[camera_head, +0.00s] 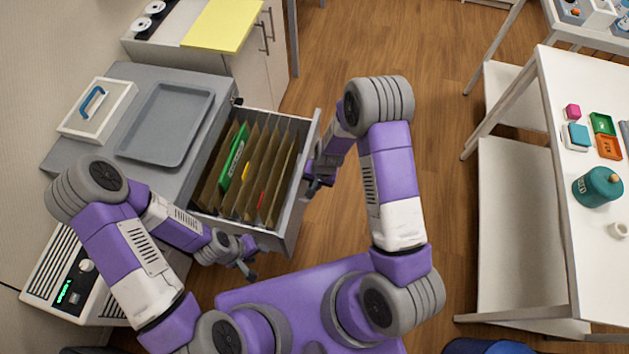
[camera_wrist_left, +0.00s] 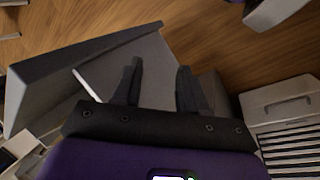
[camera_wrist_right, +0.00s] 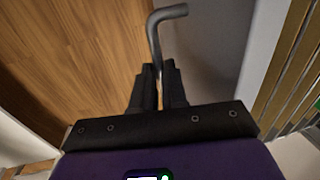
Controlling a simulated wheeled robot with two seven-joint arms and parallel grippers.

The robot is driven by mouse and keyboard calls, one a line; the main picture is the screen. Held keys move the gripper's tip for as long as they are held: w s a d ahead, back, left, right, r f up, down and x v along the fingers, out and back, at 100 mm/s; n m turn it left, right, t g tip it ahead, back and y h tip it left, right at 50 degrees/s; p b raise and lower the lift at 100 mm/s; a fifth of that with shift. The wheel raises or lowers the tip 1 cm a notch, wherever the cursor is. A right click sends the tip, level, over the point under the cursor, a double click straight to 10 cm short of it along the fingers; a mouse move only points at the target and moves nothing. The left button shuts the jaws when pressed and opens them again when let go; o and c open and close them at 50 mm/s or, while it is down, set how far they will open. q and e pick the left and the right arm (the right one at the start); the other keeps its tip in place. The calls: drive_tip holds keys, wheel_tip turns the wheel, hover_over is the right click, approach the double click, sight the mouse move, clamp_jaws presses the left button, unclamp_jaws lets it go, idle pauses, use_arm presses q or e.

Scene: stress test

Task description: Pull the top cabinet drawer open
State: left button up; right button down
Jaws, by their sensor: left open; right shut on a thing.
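The top cabinet drawer (camera_head: 290,215) stands pulled out from the grey cabinet (camera_head: 75,145), with hanging folders inside. Its front panel faces right in the head view. My right gripper (camera_head: 316,186) is at the outer side of that front. In the right wrist view, my right gripper (camera_wrist_right: 160,85) is shut on the dark bar handle (camera_wrist_right: 158,35), whose bent end sticks out past the fingers. My left gripper (camera_head: 248,268) is open and empty, just outside the near side of the drawer. The left wrist view shows its spread fingers (camera_wrist_left: 160,88) beside the grey drawer (camera_wrist_left: 85,70).
A grey tray (camera_head: 168,125) and a white box with a blue handle (camera_head: 97,108) sit on the cabinet top. A vented device (camera_head: 65,270) stands at lower left. A white table (camera_head: 590,265) is at the right. Wooden floor (camera_head: 430,100) lies free between.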

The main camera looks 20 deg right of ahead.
drive_tip(key=shift+s+d, duration=0.1)
drive_tip(key=shift+d, duration=0.05)
drive_tip(key=c, duration=1.2)
unclamp_jaws()
drive_tip(key=shift+o, duration=0.2)
drive_tip(key=shift+r, duration=0.1)
wheel_tip(320, 180, up, 7)
drive_tip(key=d+p, duration=0.1)
drive_tip(key=p, duration=0.1)
drive_tip(key=shift+s+r+p, duration=0.15)
drive_tip(key=shift+s+p, duration=0.2)
drive_tip(key=shift+d, duration=0.1)
